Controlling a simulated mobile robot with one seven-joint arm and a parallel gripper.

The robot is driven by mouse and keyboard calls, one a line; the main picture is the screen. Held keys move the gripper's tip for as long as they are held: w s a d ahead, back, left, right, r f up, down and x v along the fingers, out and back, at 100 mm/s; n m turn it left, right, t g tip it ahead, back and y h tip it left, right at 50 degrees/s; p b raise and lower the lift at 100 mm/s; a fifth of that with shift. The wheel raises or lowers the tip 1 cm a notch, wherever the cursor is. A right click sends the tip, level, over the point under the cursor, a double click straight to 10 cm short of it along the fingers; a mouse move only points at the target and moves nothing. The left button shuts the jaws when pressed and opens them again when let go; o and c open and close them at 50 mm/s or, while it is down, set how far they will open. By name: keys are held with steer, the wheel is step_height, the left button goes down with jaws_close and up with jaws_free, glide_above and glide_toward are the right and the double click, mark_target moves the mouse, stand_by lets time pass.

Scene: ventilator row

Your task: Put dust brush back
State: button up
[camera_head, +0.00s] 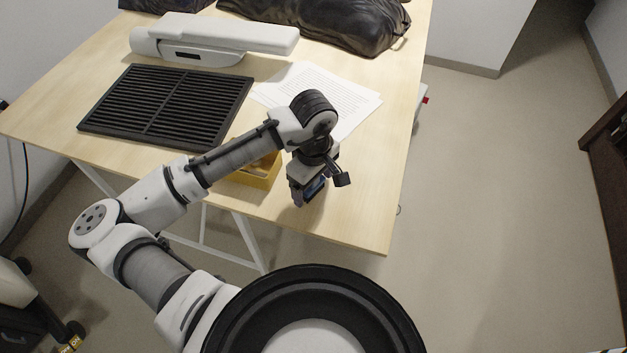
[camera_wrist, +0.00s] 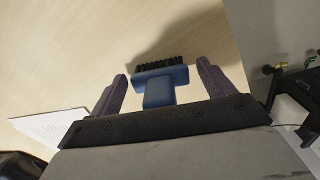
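The dust brush (camera_wrist: 158,88) has a blue body and dark bristles. In the wrist view it lies between the two purple fingers of my gripper (camera_wrist: 162,70), with a visible gap on each side. The fingers are spread and do not appear to touch it. In the head view my gripper (camera_head: 308,194) points down over the front right part of the table, and a bit of the blue brush (camera_head: 316,187) shows at it. I cannot tell whether the brush rests on the table. A yellow bin (camera_head: 262,178) stands just left of my gripper, partly hidden by my arm.
The wooden table (camera_head: 365,205) carries a black slatted grille (camera_head: 165,105), printed paper sheets (camera_head: 350,100), a white device (camera_head: 215,35) and dark bags (camera_head: 330,22) at the back. The table's right front corner is bare. Open floor (camera_head: 490,200) lies to the right.

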step_height(320, 180, up, 12)
steer(key=shift+r, duration=0.2)
stand_by(0.4)
